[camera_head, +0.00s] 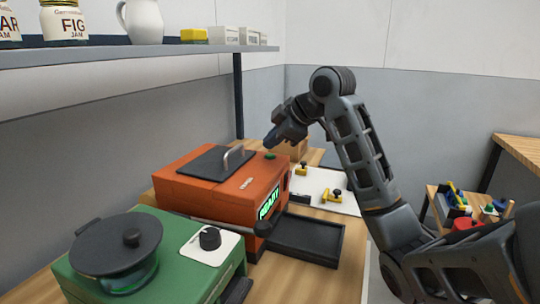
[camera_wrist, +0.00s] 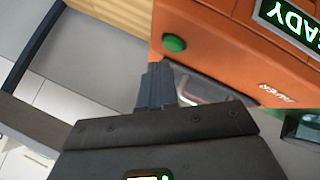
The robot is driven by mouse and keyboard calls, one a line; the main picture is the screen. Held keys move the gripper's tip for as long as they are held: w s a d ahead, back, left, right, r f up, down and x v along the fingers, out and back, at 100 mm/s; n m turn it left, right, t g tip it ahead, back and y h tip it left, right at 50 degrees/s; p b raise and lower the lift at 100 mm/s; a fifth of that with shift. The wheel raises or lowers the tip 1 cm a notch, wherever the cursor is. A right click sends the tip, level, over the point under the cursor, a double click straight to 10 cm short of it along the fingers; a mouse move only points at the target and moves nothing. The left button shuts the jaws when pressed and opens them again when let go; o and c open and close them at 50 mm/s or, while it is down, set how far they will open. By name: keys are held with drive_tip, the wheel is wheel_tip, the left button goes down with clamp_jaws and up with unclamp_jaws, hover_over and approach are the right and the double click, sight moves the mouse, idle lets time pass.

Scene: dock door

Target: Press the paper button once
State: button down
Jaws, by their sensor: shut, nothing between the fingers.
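The orange machine (camera_head: 212,186) stands on the wooden bench with a lit READY display (camera_head: 269,204). A round green button (camera_head: 270,155) sits on its top near the far right corner. In the wrist view the green button (camera_wrist: 174,44) lies just beyond my fingertips, and light lettering (camera_wrist: 278,92) too small to read surely is on the same top. No readable label marks the button as paper. My gripper (camera_head: 269,142) is shut and empty, pointing down close above the button; its shut fingers (camera_wrist: 156,72) look apart from it.
A dark lid with a metal handle (camera_head: 233,157) covers part of the orange top. A green machine (camera_head: 150,262) with a black knob (camera_head: 210,238) stands nearer. A black tray (camera_head: 306,238) lies in front of the orange machine. A shelf (camera_head: 130,53) with jars runs above.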

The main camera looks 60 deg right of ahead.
sight(273, 156)
drive_tip(key=shift+f, duration=0.2)
drive_tip(key=shift+f, duration=0.25)
drive_tip(key=shift+f+b, duration=0.35)
drive_tip(key=shift+b, duration=0.1)
idle(0.7)
idle(0.3)
drive_tip(key=shift+r+p, duration=0.65)
drive_tip(key=shift+r, duration=0.25)
wheel_tip(273, 156, up, 5)
drive_tip(key=p, duration=0.4)
idle(0.8)
